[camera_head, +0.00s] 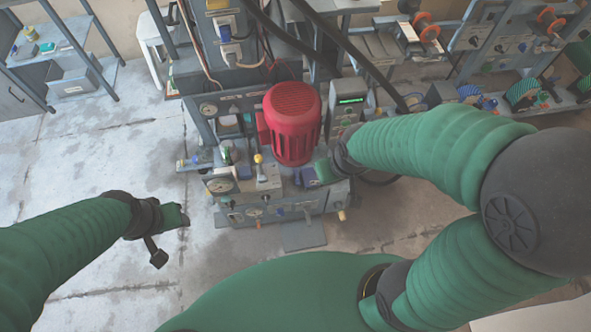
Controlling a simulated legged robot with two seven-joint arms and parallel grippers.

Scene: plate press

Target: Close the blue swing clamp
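The plate press (265,208) stands in the middle, a grey bench unit with gauges and knobs and a red motor (292,118) on top. A small blue part (306,177), which looks like the blue swing clamp, sits on its right side below the motor. My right gripper (323,172) is right beside this blue part. I cannot tell whether they touch, or whether the gripper is open or shut. My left gripper (172,216) hangs over the floor at the lower left, away from the press. Its finger opening is not clear.
A yellow-topped lever (258,160) rises from the press left of the motor. A control box with a green display (351,101) stands behind the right gripper. Shelves (60,60) stand at the far left and a machine bench at the back right. Floor is clear at left.

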